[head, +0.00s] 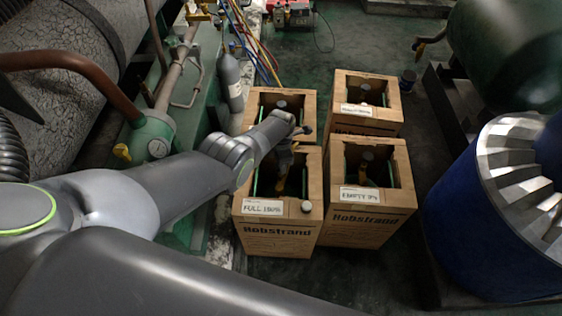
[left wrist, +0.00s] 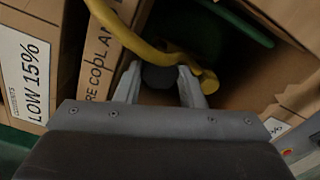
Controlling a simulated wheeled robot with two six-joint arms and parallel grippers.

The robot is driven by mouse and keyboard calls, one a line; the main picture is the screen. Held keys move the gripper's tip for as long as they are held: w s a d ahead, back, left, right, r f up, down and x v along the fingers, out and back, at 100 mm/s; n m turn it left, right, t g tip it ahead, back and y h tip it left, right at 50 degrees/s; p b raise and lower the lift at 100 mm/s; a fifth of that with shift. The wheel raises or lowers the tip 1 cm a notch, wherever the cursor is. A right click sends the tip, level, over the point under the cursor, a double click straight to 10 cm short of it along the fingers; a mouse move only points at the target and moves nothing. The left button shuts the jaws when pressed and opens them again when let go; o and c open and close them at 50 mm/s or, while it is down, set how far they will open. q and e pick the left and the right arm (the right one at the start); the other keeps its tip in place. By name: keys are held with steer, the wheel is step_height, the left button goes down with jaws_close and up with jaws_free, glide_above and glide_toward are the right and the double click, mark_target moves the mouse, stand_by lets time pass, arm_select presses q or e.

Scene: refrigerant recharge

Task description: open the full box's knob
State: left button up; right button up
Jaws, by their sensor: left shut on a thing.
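The full box (head: 277,233) is the front-left wooden crate, with a label reading FULL 100%. My left arm reaches over it from the left, and my left gripper (head: 284,168) points down into its open top. In the left wrist view, the two pale fingers of this gripper (left wrist: 160,88) are shut on a dark round knob (left wrist: 160,76), one finger on each side. A yellow curved handle or hose (left wrist: 150,50) passes just beyond the knob. In the head view the knob is mostly hidden by my gripper. My right gripper is not in view.
A crate marked EMPTY (head: 368,225) stands close on the right, and two more crates stand behind. A label reading LOW 15% (left wrist: 25,75) shows in the left wrist view. A blue drum (head: 480,240) stands at the right; green machinery (head: 205,95) is on the left.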

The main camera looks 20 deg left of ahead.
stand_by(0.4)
arm_select(q)
steer(key=o, duration=1)
steer(key=shift+r, duration=0.1)
steer(key=shift+w, duration=0.1)
